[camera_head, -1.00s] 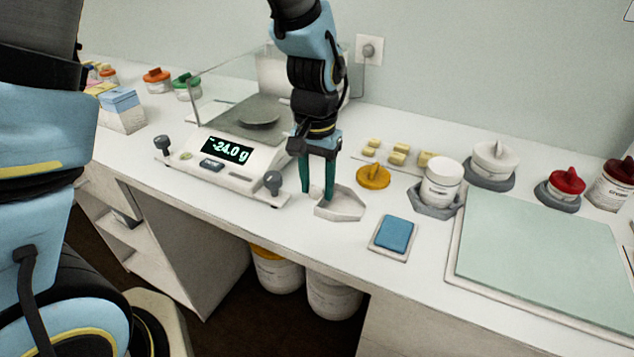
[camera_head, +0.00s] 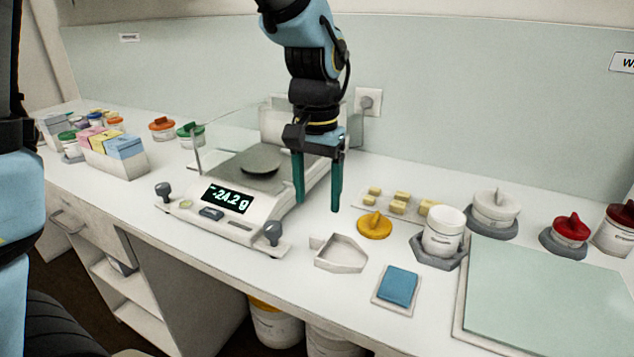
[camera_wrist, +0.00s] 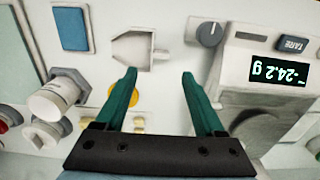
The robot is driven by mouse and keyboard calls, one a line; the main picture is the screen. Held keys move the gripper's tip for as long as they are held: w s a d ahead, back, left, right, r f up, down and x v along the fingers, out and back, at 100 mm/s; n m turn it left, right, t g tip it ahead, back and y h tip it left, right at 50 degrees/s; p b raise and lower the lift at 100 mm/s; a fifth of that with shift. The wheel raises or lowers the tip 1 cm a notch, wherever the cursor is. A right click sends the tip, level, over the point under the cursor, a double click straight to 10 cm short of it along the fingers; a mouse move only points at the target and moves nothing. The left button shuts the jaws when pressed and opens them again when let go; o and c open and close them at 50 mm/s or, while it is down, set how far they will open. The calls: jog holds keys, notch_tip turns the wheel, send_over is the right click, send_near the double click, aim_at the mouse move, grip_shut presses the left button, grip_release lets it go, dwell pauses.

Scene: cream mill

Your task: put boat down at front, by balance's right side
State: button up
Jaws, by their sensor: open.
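The boat is a small white open tray with a pointed end (camera_head: 341,255). It rests flat on the counter at the front, just right of the balance (camera_head: 228,208), apart from its right front foot. It also shows in the wrist view (camera_wrist: 132,48), beyond my fingertips. The balance has a round grey pan and its display reads -24.2 g; it also shows in the wrist view (camera_wrist: 262,72). My gripper (camera_head: 318,205) is open and empty, with its teal fingers pointing down above the counter, behind and above the boat. Nothing is between the fingers.
A yellow lid (camera_head: 374,224) and a white jar (camera_head: 444,232) in a grey holder stand right of the boat. A blue pad (camera_head: 398,286) lies at the front. Small yellow blocks (camera_head: 400,198) lie behind. A large pale green mat (camera_head: 545,290) covers the right side.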

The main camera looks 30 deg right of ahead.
jog(key=shift+r, duration=1.5)
jog(key=w+a+f+n, duration=0.25)
jog(key=w+a, duration=0.25)
jog(key=a, duration=0.3)
jog(key=w+a+f+n, duration=0.1)
jog(key=w+a+n, duration=0.3)
jog(key=a, duration=0.5)
jog(key=a+f+n, duration=0.2)
jog(key=a, duration=0.6)
jog(key=a+f+n+t, duration=0.1)
jog(key=a, duration=0.6)
jog(key=shift+w+a+f+n+t, duration=0.25)
jog(key=shift+a+f+n+t, duration=0.05)
jog(key=shift+a+f+n, duration=0.1)
